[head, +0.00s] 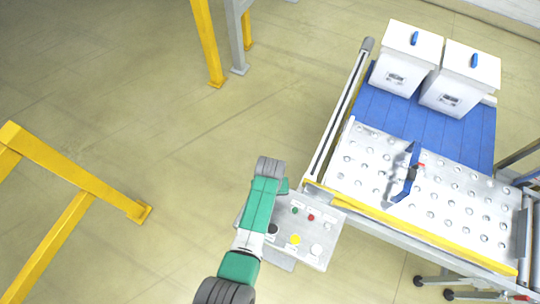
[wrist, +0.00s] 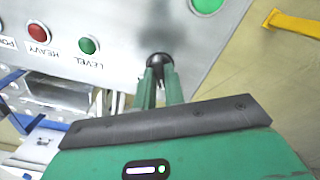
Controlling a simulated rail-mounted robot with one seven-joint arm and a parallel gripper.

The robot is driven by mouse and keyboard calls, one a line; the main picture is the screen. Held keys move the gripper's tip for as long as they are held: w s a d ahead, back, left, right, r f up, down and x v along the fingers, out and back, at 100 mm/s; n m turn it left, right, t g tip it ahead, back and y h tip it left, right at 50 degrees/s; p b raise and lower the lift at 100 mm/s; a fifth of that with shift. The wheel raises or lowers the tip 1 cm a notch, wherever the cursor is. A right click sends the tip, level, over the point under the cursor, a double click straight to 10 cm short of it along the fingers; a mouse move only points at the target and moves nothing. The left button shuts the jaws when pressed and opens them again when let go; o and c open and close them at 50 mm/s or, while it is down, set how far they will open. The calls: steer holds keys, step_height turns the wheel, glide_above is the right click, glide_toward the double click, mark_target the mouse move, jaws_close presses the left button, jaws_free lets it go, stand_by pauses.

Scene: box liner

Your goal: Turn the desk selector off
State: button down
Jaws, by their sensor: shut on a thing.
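The control desk (head: 318,250) is a light grey panel at the lower middle of the head view, and its face also fills the top of the wrist view (wrist: 120,25). A black round selector knob (wrist: 160,60) stands on it. My gripper (wrist: 161,76) is shut on this knob, its two narrow green fingers closed at either side. The fingers partly cover the knob, so its pointer and setting cannot be read. In the head view my arm hides the fingertips and the grasp.
Beside the knob are a green button (wrist: 88,45) marked LEVEL and a red button (wrist: 37,33) marked HEAVY. The yellow-edged ball table (head: 440,205) carries a blue-black tool (head: 408,178); two white boxes (head: 405,60) stand behind.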

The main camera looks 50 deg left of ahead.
steer(key=c, duration=1.5)
jaws_free()
step_height(320, 180, up, 8)
steer(key=shift+f+p, duration=0.1)
steer(key=shift+p, duration=0.3)
